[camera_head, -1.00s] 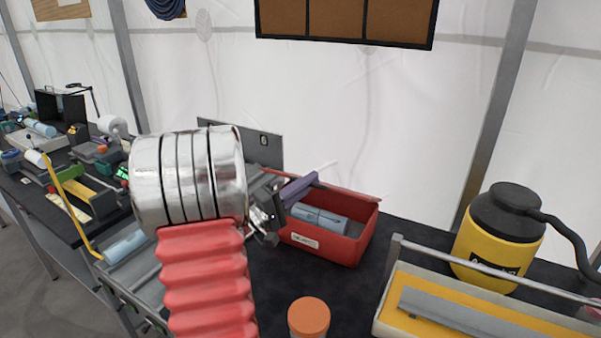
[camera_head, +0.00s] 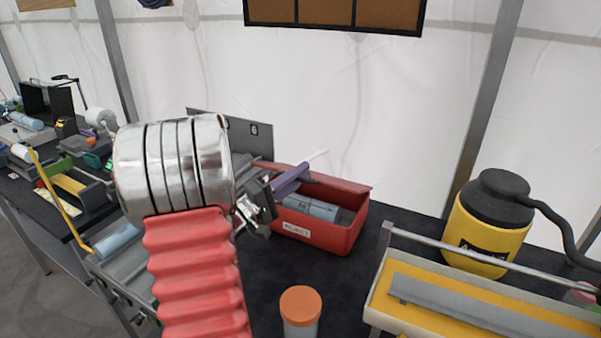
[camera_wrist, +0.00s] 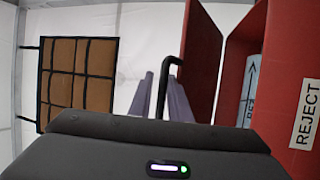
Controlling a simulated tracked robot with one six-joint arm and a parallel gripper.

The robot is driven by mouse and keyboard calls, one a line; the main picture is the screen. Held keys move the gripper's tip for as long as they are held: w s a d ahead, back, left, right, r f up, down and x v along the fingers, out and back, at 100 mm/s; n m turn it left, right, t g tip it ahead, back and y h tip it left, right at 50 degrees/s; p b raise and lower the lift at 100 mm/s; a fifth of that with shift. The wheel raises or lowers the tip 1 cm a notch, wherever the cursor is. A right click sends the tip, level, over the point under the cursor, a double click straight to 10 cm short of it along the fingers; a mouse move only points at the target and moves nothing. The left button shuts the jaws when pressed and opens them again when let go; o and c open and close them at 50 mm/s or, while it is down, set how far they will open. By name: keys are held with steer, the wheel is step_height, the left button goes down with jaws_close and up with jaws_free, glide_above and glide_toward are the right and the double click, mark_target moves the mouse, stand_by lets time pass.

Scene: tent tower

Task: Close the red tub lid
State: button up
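The red tub (camera_head: 345,235) with a REJECT label stands on the dark bench, open at the top, with a pale blue cylinder (camera_head: 312,208) inside. Its red lid (camera_head: 345,184) is raised at the back edge. In the wrist view the lid (camera_wrist: 203,55) stands apart from the tub wall (camera_wrist: 285,80), with a black bent handle (camera_wrist: 167,72) on it. My gripper (camera_head: 300,172) has purple fingers at the tub's back left. In the wrist view my gripper (camera_wrist: 160,90) is open, and the handle shows between its fingers. Whether they touch it, I cannot tell.
An orange-capped container (camera_head: 300,308) stands in front of the tub. A yellow jug (camera_head: 485,225) with a black hose and a yellow tray with a rail (camera_head: 450,290) are at right. A grey panel (camera_head: 235,135) stands behind my arm.

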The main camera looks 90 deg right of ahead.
steer(key=shift+w, duration=0.1)
steer(key=shift+w+a+f, duration=0.1)
steer(key=shift+w+a, duration=0.25)
steer(key=shift+w, duration=0.05)
steer(key=r+v, duration=0.3)
steer(key=v, duration=1)
steer(key=shift+w+a+f, duration=0.25)
steer(key=shift+w+a, duration=0.15)
steer(key=shift+a, duration=0.05)
steer(key=shift+o, duration=1.3)
steer(key=shift+d, duration=0.1)
steer(key=w+d+r+y, duration=0.3)
steer(key=d+y, duration=0.2)
steer(key=y, duration=0.4)
steer(key=shift+d+m+t, duration=0.3)
steer(key=shift+m, duration=0.1)
